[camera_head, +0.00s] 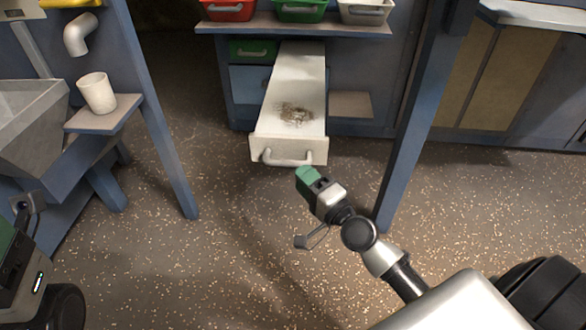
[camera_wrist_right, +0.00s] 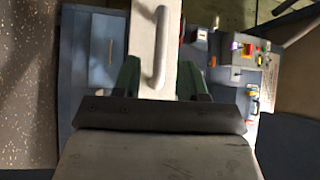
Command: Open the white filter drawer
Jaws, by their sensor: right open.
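The white filter drawer (camera_head: 290,100) is pulled far out of the blue cabinet, with a brownish heap of debris on its floor. Its front carries a curved white handle (camera_head: 287,160), which also shows in the right wrist view (camera_wrist_right: 160,48). My right gripper (camera_head: 306,174), with green fingers, is just in front of the drawer's right front corner. In the right wrist view its fingers (camera_wrist_right: 160,78) are apart, with the handle ahead between them. They do not look closed on it. My left gripper (camera_head: 6,238) shows only partly at the left edge; its fingertips are cut off.
A blue post (camera_head: 425,110) stands right of the drawer, and another (camera_head: 152,100) left. Red, green and grey bins (camera_head: 300,10) sit on a shelf above. A white cup (camera_head: 97,92) stands on a small left shelf. The speckled floor before the drawer is clear.

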